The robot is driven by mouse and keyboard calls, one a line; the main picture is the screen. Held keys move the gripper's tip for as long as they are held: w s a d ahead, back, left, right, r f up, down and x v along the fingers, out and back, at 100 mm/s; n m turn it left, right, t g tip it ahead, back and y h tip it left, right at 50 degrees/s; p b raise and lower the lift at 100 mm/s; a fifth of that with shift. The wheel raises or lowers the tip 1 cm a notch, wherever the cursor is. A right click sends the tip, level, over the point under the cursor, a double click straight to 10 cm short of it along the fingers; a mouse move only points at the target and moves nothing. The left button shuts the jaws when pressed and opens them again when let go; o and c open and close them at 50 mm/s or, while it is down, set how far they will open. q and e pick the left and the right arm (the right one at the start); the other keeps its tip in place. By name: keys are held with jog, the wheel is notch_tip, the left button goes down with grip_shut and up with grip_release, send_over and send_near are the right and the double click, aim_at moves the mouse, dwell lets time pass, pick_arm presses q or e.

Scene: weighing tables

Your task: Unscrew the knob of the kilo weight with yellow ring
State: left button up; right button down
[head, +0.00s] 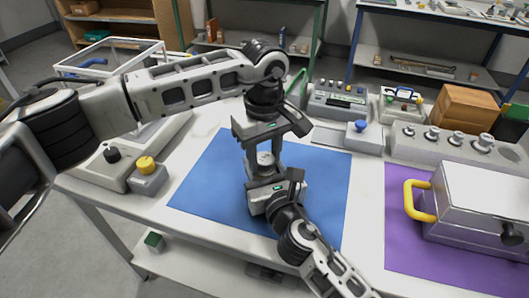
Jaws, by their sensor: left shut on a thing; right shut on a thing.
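A small metal weight (265,158) shows between my two grippers over the blue mat (205,175). Its top, its lower part and any yellow ring are hidden by the grippers. My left gripper (263,150) reaches down from above and is shut at the weight's upper end. My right gripper (262,185) comes in from the lower right, just below the left one, and is shut at the weight's lower part. I cannot tell exactly where each finger touches, or whether knob and body are apart.
A silver case (475,205) with a yellow handle stands on a purple mat (400,260) at right. A grey block (430,150) at back right holds several weights. A yellow-knobbed box (148,178) stands left, a scale (338,103) behind. The blue mat's left side is clear.

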pick_arm(q)
jog(key=n, duration=0.5)
pick_arm(e)
jog(key=shift+f, duration=0.1)
pick_arm(q)
jog(key=n, duration=2.5)
jog(key=shift+r, duration=0.1)
jog(key=n, duration=0.9)
jog(key=shift+n, duration=0.4)
